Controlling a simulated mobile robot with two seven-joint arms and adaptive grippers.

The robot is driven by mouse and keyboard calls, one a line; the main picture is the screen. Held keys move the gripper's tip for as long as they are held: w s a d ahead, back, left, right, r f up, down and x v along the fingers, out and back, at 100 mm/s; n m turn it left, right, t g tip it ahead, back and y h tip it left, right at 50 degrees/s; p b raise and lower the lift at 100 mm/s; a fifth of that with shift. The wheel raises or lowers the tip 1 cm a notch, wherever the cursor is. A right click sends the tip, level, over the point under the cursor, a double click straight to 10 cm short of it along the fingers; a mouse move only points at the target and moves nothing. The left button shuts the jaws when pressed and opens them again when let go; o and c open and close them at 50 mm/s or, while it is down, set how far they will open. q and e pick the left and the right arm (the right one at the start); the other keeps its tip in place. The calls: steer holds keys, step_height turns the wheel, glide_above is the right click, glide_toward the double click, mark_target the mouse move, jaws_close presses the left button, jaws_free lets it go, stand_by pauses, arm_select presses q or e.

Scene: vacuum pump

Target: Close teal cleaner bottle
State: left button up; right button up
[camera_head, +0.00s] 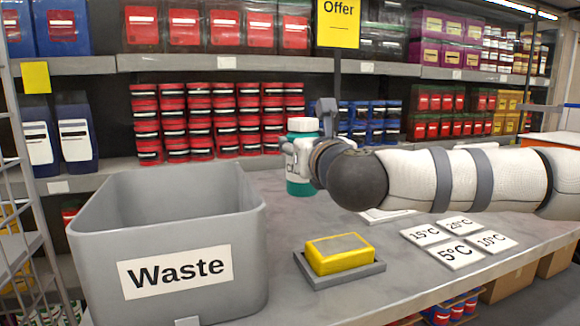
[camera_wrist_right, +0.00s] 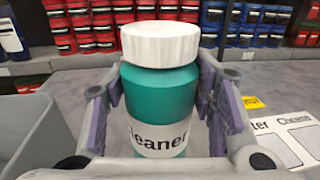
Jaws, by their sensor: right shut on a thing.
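The teal cleaner bottle (camera_head: 301,187) is upright near the back of the grey counter, behind the yellow sponge-like block. Its white ridged cap (camera_head: 302,125) sits on its top and looks level in the right wrist view (camera_wrist_right: 160,44). The bottle's label reads "Cleaner" in part in that view (camera_wrist_right: 158,138). My right gripper (camera_head: 297,155) is shut on the bottle, with purple-padded fingers on both sides of its body, below the cap. I cannot tell whether the bottle's base touches the counter. My left gripper is not in view.
A grey "Waste" bin (camera_head: 168,235) fills the counter's left. A yellow block (camera_head: 340,253) lies on a grey tray (camera_head: 343,276). White temperature cards (camera_head: 457,251) lie at right. Shelves of red and blue containers stand behind. Bare counter lies between block and cards.

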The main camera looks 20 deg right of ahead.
steer(key=s+d+r, duration=0.3)
steer(key=s+r, duration=0.1)
steer(key=s, duration=0.4)
steer(key=shift+s+d+r+p, duration=0.2)
steer(key=shift+s+d+p, duration=0.05)
steer(key=shift+s+p, duration=0.05)
steer(key=o, duration=0.7)
jaws_close()
